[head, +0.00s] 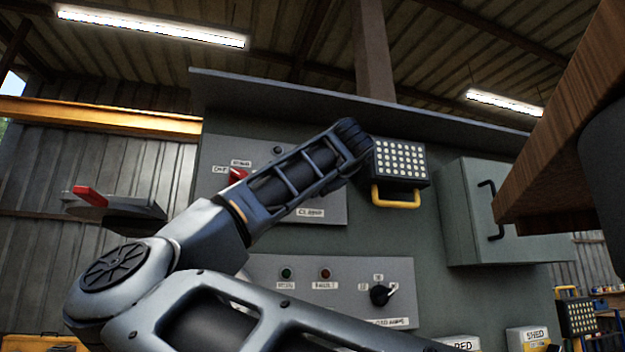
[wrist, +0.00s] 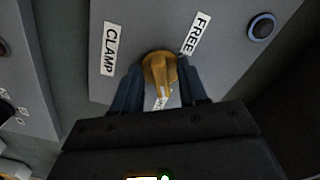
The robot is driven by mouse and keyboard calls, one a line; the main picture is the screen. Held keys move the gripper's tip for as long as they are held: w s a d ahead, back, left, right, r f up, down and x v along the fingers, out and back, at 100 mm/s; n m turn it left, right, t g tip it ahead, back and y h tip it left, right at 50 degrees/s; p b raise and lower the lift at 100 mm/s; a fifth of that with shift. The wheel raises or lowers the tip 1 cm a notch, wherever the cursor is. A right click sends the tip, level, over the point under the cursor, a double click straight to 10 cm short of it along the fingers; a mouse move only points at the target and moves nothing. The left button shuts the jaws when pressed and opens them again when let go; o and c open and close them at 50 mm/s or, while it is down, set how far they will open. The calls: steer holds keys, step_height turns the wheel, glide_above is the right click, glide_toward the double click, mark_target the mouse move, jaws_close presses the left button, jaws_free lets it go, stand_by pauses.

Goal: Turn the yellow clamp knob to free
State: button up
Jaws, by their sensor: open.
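The yellow clamp knob (wrist: 160,68) sits on a grey panel in the wrist view. The CLAMP label (wrist: 109,48) is to its left and the FREE label (wrist: 196,34) to its upper right. Its ridge runs roughly up and down the picture; which label it indicates, I cannot tell. My gripper (wrist: 159,72) is open, with one dark finger on each side of the knob. Whether the fingers touch it is unclear. A third label below the knob is partly hidden. In the head view my arm hides the knob.
A blue-ringed round button (wrist: 262,27) is on the panel at upper right. In the head view, a red switch (head: 238,175) is left of my arm, a lamp with a yellow handle (head: 396,204) is on the right, and a black selector (head: 380,294) is on the lower panel.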

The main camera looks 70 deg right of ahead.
steer(key=shift+w+d, duration=0.1)
steer(key=shift+c, duration=0.2)
jaws_close()
steer(key=shift+f, duration=0.1)
stand_by(0.4)
steer(key=shift+s+d+n+b, duration=0.15)
steer(key=shift+n+b, duration=0.5)
steer(key=shift+n, duration=3.3)
steer(key=shift+s+d+n+b, duration=0.15)
steer(key=shift+n+b, duration=0.55)
steer(key=shift+n, duration=3.3)
steer(key=shift+s+d+n+b, duration=0.15)
steer(key=shift+n+b, duration=0.5)
steer(key=shift+n, duration=3.3)
steer(key=shift+a+n, duration=0.1)
steer(key=shift+n, duration=0.2)
